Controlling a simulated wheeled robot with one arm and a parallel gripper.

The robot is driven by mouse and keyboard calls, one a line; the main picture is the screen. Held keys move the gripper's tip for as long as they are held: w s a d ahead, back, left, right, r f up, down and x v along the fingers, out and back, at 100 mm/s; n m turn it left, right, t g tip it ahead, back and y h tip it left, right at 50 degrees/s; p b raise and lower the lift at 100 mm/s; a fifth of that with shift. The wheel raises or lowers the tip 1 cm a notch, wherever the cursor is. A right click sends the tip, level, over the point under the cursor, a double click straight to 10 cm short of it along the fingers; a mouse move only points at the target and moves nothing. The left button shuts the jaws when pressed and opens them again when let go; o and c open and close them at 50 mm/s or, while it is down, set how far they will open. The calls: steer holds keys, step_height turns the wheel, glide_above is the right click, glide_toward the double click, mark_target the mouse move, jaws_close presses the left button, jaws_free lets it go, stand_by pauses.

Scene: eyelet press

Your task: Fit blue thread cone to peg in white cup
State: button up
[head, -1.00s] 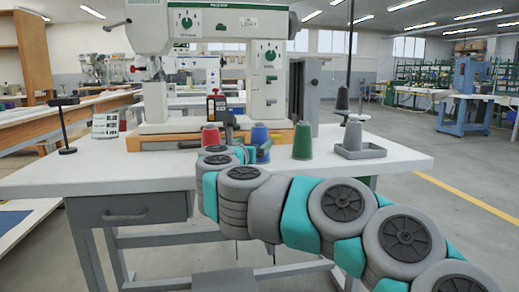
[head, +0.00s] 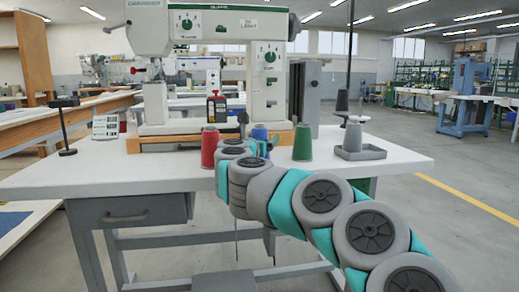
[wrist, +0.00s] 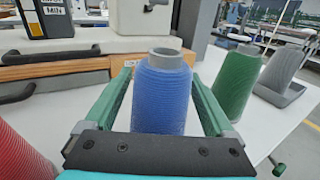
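The blue thread cone (wrist: 162,98) stands upright on the white table, between the two green fingers of my gripper (wrist: 160,78) in the wrist view. The fingers are open, one on each side, with a narrow gap showing beside the cone. In the head view the blue cone (head: 261,132) shows only in its upper part, behind my arm's end. My gripper is mostly hidden there. I cannot make out a white cup with a peg in either view.
A red cone (head: 210,146) stands left of the blue one and a green cone (head: 302,143) right of it. The press (head: 200,128) stands behind. The table's left front (head: 110,170) is clear.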

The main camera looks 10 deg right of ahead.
steer(key=c, duration=1.3)
jaws_close()
steer(key=shift+r, duration=0.15)
